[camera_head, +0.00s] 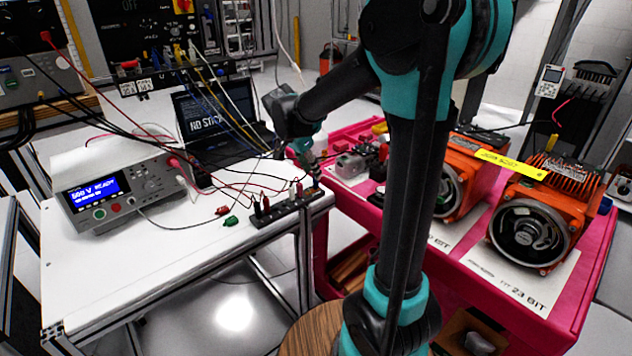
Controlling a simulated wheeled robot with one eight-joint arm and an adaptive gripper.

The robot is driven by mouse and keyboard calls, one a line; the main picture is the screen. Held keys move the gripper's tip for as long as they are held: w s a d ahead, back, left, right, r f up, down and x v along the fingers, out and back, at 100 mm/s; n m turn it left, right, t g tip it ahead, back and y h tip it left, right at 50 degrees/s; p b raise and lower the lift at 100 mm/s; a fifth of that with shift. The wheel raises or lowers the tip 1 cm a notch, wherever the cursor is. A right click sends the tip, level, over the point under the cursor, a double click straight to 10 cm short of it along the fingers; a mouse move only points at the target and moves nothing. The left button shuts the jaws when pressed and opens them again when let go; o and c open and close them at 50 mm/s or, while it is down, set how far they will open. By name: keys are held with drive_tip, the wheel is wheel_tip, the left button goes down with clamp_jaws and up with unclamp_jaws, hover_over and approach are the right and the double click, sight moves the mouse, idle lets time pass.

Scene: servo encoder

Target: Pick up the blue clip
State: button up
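I cannot make out a blue clip for certain. A red clip (222,210) and a green clip (231,221) lie on the white table (150,250), left of a black terminal strip (287,208). Several red and black plugs stand on the strip. My gripper (311,168) is small in view, pointing down near the far right end of the strip, by the table's right edge. Its fingers are too small and cluttered to tell whether they are open, or whether they touch anything. My arm hides part of the area to the right.
A bench meter (120,190) and a dark laptop (215,120) stand on the table, with loose cables across it. A red bench (460,265) with orange motors (535,215) is on the right. The table's front left is clear.

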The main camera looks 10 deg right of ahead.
drive_tip(key=shift+x, duration=2.35)
drive_tip(key=shift+w+d, duration=0.1)
drive_tip(key=shift+w, duration=0.05)
clamp_jaws()
